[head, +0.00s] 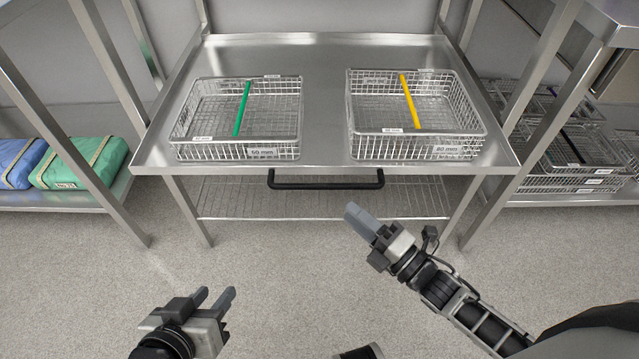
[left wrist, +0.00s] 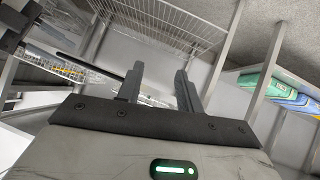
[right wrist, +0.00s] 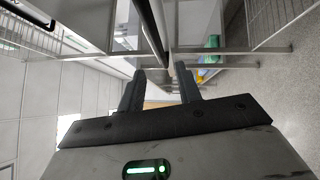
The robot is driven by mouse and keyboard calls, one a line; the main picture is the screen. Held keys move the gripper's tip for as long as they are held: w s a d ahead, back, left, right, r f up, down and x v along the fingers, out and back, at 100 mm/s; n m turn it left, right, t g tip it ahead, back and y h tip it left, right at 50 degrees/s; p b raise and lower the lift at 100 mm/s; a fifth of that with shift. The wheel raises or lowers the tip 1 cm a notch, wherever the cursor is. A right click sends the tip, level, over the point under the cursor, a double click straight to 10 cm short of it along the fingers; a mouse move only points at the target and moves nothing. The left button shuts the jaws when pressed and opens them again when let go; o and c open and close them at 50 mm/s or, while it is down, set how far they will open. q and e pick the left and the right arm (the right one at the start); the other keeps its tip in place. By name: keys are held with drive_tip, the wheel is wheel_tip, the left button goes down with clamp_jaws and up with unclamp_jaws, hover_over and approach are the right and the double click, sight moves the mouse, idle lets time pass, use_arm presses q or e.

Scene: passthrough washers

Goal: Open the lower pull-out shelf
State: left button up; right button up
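A steel surface (head: 325,60) has a black bar handle (head: 326,183) along its front edge. A wire shelf (head: 320,200) sits lower, behind the handle and partly hidden by the steel surface. My left gripper (head: 217,290) is open and empty, low at left, well away from the handle. Its spread fingers also show in the left wrist view (left wrist: 158,70).
Two wire baskets stand on the steel surface, one with a green bar (head: 242,108), one with a yellow bar (head: 410,100). Steel legs flank the handle. A left rack holds blue and green packs (head: 85,163); a right rack holds stacked baskets (head: 575,160). The floor (head: 280,270) in front is clear.

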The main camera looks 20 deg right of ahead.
sight(320, 184)
drive_tip(key=b+x, duration=0.1)
drive_tip(key=x, duration=0.9)
clamp_jaws()
